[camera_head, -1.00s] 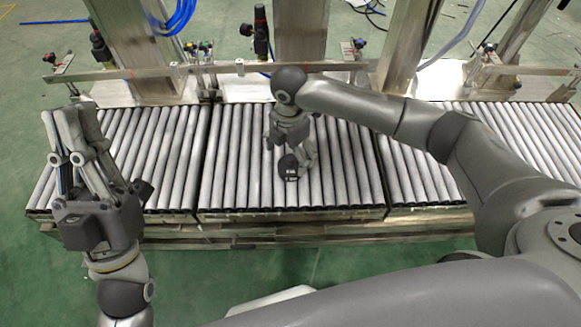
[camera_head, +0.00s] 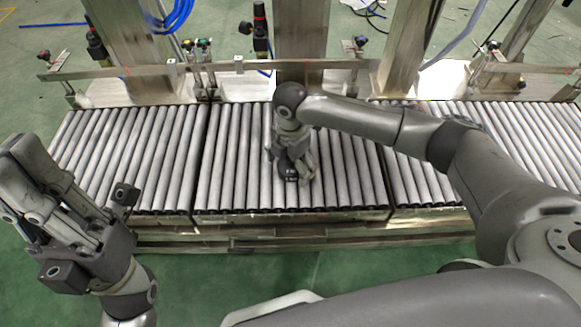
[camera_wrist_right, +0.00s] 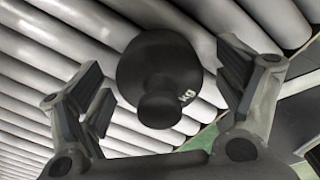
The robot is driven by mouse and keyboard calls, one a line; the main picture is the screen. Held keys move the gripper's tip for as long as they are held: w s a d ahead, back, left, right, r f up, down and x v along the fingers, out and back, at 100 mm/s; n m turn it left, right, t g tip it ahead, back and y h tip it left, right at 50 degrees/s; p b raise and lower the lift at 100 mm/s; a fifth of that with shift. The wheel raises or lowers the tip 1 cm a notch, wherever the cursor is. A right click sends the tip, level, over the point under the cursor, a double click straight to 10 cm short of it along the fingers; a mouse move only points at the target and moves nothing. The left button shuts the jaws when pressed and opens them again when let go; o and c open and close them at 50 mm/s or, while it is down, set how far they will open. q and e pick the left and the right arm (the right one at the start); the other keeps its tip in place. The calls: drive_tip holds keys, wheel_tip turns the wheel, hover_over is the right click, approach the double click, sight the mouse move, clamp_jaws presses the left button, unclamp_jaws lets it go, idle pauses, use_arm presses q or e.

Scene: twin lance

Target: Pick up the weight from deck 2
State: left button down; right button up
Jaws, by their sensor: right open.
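The weight (camera_wrist_right: 158,68) is a dark, round body with a knob and "KG" lettering, seen close up in the right wrist view. In the head view the weight (camera_head: 288,173) is a small dark shape on the rollers of the middle deck (camera_head: 230,150), partly hidden by my right gripper (camera_head: 292,158). In the right wrist view the spread fingers of my right gripper (camera_wrist_right: 165,82) stand on both sides of the weight, with gaps showing. My left gripper (camera_head: 24,170) is raised at the left, clear of the decks; its finger gap is unclear.
Roller decks stand to the left (camera_head: 130,150) and right (camera_head: 500,140) of the middle one. A metal rail (camera_head: 330,65) and steel posts run behind them. Green floor (camera_head: 350,250) lies in front. The middle deck's other visible rollers are clear.

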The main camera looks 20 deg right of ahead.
drive_tip(key=c, duration=1.9)
drive_tip(key=shift+r, duration=0.1)
drive_tip(key=shift+c, duration=0.2)
drive_tip(key=shift+r, duration=0.1)
